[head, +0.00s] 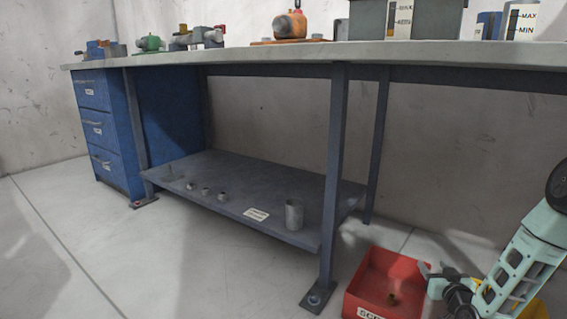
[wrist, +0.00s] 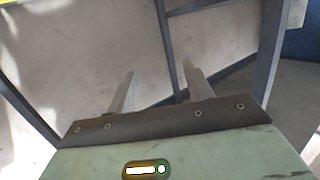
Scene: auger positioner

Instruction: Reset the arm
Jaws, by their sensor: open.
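My gripper (head: 440,281) is at the lower right of the head view, at the end of my pale green arm, beside the red bin and low near the floor. In the wrist view my gripper (wrist: 158,88) has its two fingers apart with nothing between them. Dark metal frame bars and a pale wall or floor show beyond the fingers.
A workbench (head: 250,57) carries several parts and an orange device (head: 290,25). Its lower shelf (head: 240,180) holds a metal cylinder (head: 294,214). Blue drawers (head: 98,130) stand left. The left floor is clear.

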